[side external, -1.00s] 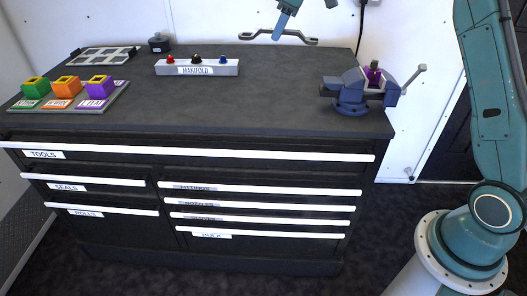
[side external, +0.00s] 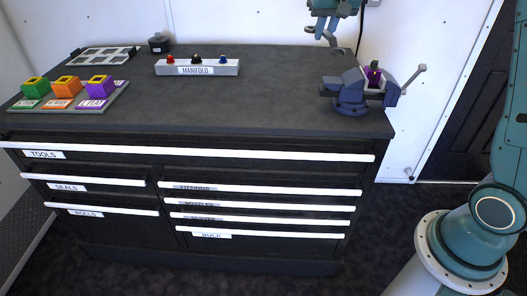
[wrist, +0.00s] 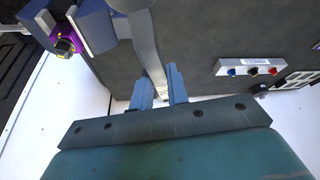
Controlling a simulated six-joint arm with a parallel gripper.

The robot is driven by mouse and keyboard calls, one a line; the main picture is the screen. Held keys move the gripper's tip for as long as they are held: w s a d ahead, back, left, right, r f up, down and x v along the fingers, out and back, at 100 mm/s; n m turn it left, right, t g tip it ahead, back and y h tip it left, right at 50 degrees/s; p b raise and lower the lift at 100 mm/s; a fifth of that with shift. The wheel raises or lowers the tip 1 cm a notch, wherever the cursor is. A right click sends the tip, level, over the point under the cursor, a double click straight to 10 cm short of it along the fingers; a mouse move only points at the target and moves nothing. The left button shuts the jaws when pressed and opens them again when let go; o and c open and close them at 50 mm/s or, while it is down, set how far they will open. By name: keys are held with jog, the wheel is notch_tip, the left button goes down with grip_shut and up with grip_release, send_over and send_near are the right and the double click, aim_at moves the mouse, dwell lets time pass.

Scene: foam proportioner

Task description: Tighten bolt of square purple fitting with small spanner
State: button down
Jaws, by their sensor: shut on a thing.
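My gripper (side external: 322,27) is at the top of the side view, above and behind the vise. In the wrist view its two blue fingers (wrist: 160,88) are shut on a grey spanner (wrist: 145,45), which also shows edge-on in the side view (side external: 336,43). The spanner reaches away from the fingers and its far end runs out of the wrist view at the top. The purple fitting (side external: 374,74) is clamped in the blue vise (side external: 350,98), with a dark bolt on top. In the wrist view the fitting (wrist: 66,42) is at upper left, apart from the spanner.
The vise handle (side external: 414,78) sticks out to the right. A manifold block (side external: 197,68) with coloured knobs stands mid-bench. Green, orange and purple square holders (side external: 66,86) stand at left, near a grey tray (side external: 104,56) and a dark round pot (side external: 159,44). The front middle of the bench is clear.

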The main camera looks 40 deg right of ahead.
jog(key=s+d+m+g+h, duration=0.2)
jog(key=s+d+m, duration=0.3)
jog(key=s+m, duration=0.3)
jog(key=s, duration=0.3)
jog(key=shift+s+d, duration=0.15)
jog(key=shift+s, duration=0.2)
jog(key=shift+f, duration=0.35)
jog(key=shift+f, duration=3.3)
jog(key=shift+w+d+f+m+g, duration=0.1)
jog(key=shift+w+m+g, duration=0.55)
jog(key=shift+w+m, duration=0.7)
jog(key=shift+w+d+m+g, duration=0.1)
jog(key=shift+w+m+g, duration=0.65)
jog(key=shift+m, duration=0.95)
jog(key=shift+w+f+m+g, duration=0.1)
jog(key=shift+w+m+g, duration=0.4)
jog(key=shift+w+m, duration=0.9)
jog(key=shift+w+d+r+m+g, duration=0.1)
jog(key=shift+w+d+m+g, duration=0.3)
jog(key=shift+m, duration=0.65)
jog(key=shift+w, duration=0.1)
